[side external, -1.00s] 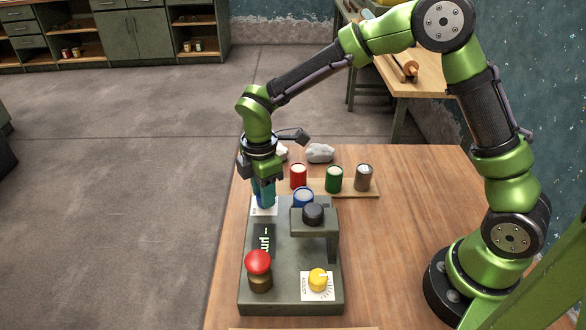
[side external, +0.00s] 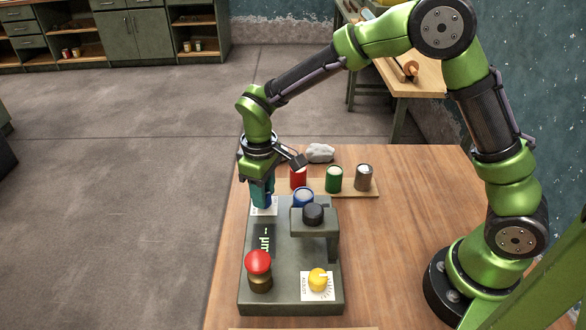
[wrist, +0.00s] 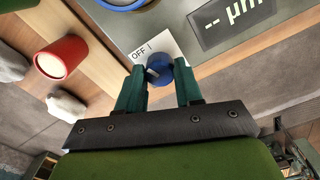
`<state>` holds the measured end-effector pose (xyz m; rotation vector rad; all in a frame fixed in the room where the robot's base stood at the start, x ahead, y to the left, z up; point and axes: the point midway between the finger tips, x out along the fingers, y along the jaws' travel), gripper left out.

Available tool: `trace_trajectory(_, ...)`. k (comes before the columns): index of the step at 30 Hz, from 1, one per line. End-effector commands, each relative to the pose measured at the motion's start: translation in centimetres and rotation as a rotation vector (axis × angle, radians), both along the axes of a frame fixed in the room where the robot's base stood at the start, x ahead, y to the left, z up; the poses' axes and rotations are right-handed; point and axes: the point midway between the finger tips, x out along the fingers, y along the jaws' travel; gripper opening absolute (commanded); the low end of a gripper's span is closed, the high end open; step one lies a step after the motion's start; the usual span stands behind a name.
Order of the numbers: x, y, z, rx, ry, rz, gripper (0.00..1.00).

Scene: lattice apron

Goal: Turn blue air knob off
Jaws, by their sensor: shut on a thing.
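The blue air knob (wrist: 160,71) sits on a white label reading "OFF" at a corner of the grey machine (side external: 286,270). In the wrist view the knob is between my two teal fingers, and a pale pointer line shows on it. My gripper (wrist: 161,82) is shut on the knob. In the side view my gripper (side external: 262,198) comes down from above onto the far left corner of the machine, and the fingers hide most of the knob there. A part of the white label (side external: 264,212) shows below them.
The machine also carries a red mushroom button (side external: 258,263), a yellow knob (side external: 318,279), a black knob (side external: 312,213) on a raised arm, and a display (side external: 265,240).

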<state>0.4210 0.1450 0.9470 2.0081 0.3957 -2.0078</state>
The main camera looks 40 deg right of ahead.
Motion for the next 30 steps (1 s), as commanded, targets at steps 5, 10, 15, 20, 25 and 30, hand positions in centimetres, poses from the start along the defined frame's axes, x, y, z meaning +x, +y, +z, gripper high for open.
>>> trace_trajectory(5,0.0,0.03,0.13,0.0,-0.001,-0.15,0.05)
trace_trajectory(10,0.0,0.02,0.13,0.001,-0.001,-0.265,0.05)
trace_trajectory(15,-0.01,0.05,0.13,0.001,-0.001,-0.342,0.05)
trace_trajectory(20,0.01,0.01,0.13,0.0,-0.001,-0.386,0.05)
trace_trajectory(25,0.0,0.0,0.14,0.001,-0.001,-0.405,0.05)
trace_trajectory(30,0.01,0.0,0.14,0.001,-0.001,-0.409,0.05)
